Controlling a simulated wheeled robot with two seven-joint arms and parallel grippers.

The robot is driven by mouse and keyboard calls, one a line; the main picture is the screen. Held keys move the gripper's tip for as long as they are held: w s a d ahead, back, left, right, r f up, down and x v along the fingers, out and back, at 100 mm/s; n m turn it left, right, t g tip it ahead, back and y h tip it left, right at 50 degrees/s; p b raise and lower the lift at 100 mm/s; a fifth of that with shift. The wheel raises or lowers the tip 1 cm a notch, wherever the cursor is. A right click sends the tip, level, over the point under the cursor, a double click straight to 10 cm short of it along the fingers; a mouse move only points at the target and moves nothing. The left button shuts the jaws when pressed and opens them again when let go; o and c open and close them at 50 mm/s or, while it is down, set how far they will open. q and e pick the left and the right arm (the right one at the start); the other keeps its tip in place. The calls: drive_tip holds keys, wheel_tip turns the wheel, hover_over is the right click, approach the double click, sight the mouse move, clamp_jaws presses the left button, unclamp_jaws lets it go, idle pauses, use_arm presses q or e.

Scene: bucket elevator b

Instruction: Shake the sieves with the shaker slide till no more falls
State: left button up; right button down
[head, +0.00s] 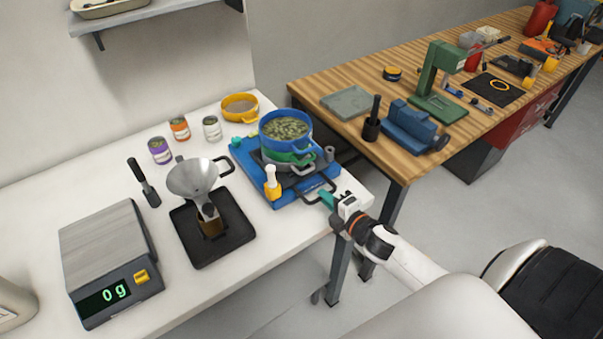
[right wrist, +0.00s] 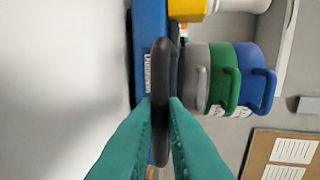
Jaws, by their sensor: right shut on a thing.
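The shaker slide (head: 255,185) is a blue base on the white table, with a black handle (right wrist: 166,68) at its front end. On it stands a stack of sieves: blue on top (head: 285,143), green (right wrist: 224,78) below, then grey (right wrist: 194,78). Green-brown grains lie in the top sieve; the insides of the lower ones are hidden. My right gripper (head: 330,200) is at the slide's front right, with its teal fingers (right wrist: 163,105) shut on the black handle. My left gripper is not in view.
A yellow sieve (head: 240,107) and several small cans (head: 180,129) stand behind. A funnel (head: 196,178) over a black tray (head: 230,240) and a scale (head: 108,258) reading 0 g are left. A wooden workbench (head: 330,78) adjoins at right.

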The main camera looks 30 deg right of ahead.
drive_tip(key=shift+s, duration=0.4)
drive_tip(key=shift+r+x, duration=0.25)
drive_tip(key=shift+x, duration=0.9)
drive_tip(key=shift+r+x, duration=0.2)
drive_tip(key=shift+x, duration=0.9)
drive_tip(key=shift+w, duration=0.1)
drive_tip(key=shift+f+p+v, duration=0.2)
drive_tip(key=shift+f+v, duration=0.05)
drive_tip(key=shift+v, duration=0.85)
drive_tip(key=shift+f+p+v, duration=0.2)
drive_tip(key=shift+v, duration=0.95)
